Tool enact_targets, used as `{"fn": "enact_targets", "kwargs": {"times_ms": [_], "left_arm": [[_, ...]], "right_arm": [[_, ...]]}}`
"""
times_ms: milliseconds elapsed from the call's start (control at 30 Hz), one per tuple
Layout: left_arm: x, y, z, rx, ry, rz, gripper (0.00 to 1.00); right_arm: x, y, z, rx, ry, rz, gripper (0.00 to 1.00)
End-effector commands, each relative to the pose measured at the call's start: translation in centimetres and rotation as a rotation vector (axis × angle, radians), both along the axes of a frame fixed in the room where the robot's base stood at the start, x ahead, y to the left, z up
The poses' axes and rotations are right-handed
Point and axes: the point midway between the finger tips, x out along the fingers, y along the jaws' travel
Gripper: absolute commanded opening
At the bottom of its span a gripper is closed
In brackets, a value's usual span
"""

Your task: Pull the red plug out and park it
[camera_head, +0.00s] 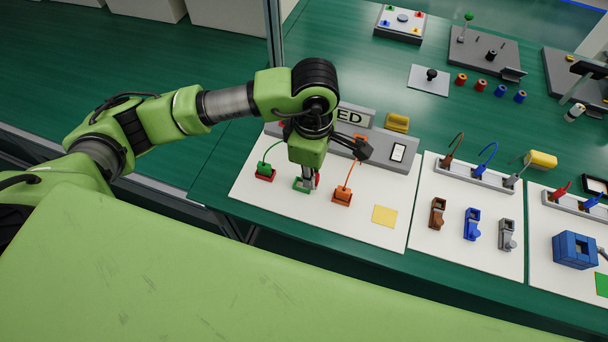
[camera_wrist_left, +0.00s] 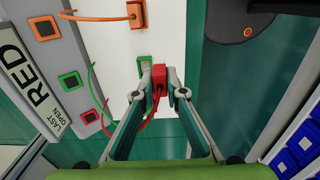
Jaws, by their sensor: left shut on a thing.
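The red plug (camera_wrist_left: 159,75) is between my left gripper's fingertips (camera_wrist_left: 160,90) in the left wrist view, and the fingers are shut on it. A red cable (camera_wrist_left: 150,118) runs from it toward the panel. A green-framed socket (camera_wrist_left: 145,66) lies right beside the plug; I cannot tell whether the plug is still seated. In the head view my left gripper (camera_head: 304,182) points down at the white board (camera_head: 270,200) and hides most of the plug (camera_head: 317,179). The green frame (camera_head: 301,185) shows under it. My right gripper is not in view.
An orange plug (camera_head: 342,195) stands close on the right, a green-cabled plug (camera_head: 265,172) on the left. A yellow square (camera_head: 384,215) on the board is bare. The grey panel behind bears a sign (camera_wrist_left: 30,85) reading "LAST OPEN RED". More plug boards (camera_head: 460,245) are at right.

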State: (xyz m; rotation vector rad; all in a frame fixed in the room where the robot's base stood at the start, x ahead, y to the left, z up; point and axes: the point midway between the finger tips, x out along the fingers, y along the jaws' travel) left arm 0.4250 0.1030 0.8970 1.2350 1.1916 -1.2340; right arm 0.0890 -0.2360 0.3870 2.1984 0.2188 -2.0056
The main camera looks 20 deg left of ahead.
Motion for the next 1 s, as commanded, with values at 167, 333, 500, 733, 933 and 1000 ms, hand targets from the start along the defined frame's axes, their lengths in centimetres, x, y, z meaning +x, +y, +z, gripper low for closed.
{"fn": "enact_targets", "kwargs": {"times_ms": [167,333,500,733,933,1000], "left_arm": [[-3.5,-3.1,1.9,-0.002,-0.003,-0.009,0.00],[-5.7,-4.9,3.3,-0.001,-0.002,-0.005,0.00],[-6.8,-5.8,4.1,-0.001,0.000,-0.001,0.00],[-7.0,-6.0,4.7,0.001,0.000,0.001,0.00],[-7.0,-6.0,4.7,0.000,0.001,0.001,0.00],[-7.0,-6.0,4.7,0.000,0.001,0.001,0.00]], "right_arm": [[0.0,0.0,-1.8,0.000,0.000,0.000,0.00],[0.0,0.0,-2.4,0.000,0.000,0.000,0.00],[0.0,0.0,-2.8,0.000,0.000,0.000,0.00],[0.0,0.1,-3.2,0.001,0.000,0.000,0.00],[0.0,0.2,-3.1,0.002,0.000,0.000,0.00],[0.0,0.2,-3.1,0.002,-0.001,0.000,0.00]]}}
